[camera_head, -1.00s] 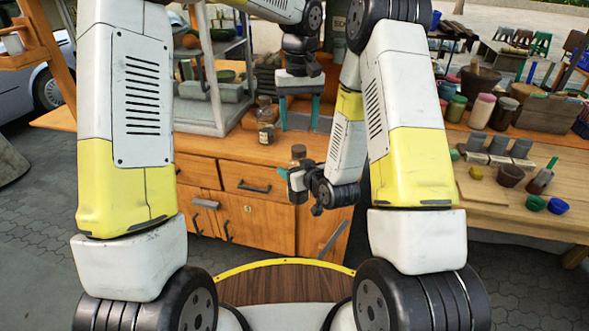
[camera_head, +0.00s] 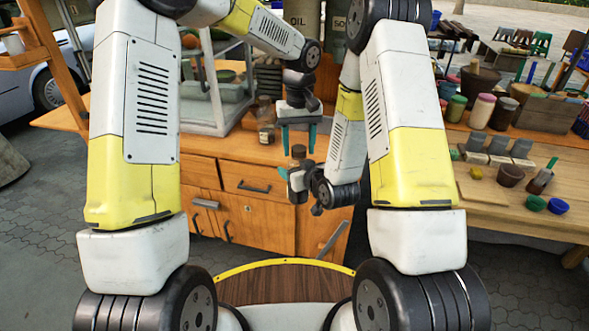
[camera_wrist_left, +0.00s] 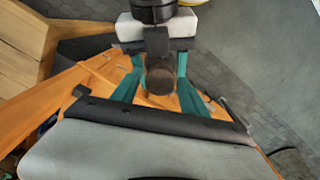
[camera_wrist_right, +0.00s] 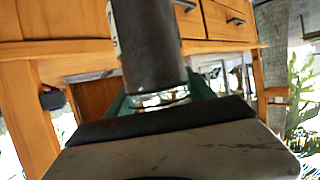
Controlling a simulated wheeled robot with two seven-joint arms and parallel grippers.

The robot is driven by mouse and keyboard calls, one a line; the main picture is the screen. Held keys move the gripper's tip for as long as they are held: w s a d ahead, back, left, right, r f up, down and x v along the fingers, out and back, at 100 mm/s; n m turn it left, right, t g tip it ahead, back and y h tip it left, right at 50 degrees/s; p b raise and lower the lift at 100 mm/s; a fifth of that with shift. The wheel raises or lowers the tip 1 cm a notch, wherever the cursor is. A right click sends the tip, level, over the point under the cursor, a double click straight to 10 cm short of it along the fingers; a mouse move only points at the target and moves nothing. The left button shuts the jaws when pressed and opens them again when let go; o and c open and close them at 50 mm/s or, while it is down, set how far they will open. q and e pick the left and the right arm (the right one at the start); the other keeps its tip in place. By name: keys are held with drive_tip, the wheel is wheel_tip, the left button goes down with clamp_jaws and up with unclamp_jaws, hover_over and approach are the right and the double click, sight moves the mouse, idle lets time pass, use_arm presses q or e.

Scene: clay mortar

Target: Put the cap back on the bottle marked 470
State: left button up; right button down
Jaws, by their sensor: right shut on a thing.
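My right gripper (camera_head: 297,184) is shut on a dark bottle (camera_wrist_right: 148,45), held upright in front of the workbench. A pale label strip shows at the bottle's edge in the right wrist view, its number unreadable. In the left wrist view the round top (camera_wrist_left: 160,80) shows between the fingers (camera_wrist_left: 160,66). No separate loose cap can be made out.
Another labelled bottle (camera_head: 266,134) stands on the wooden workbench (camera_head: 205,143), left of the left gripper. A side table (camera_head: 490,210) at the right carries jars, bowls and blocks.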

use_arm(q)
clamp_jaws()
drive_tip(key=shift+m, duration=1.6)
drive_tip(key=shift+o, duration=1.8)
unclamp_jaws()
drive_tip(key=shift+r, duration=2.25)
drive_tip(key=shift+c, duration=0.3)
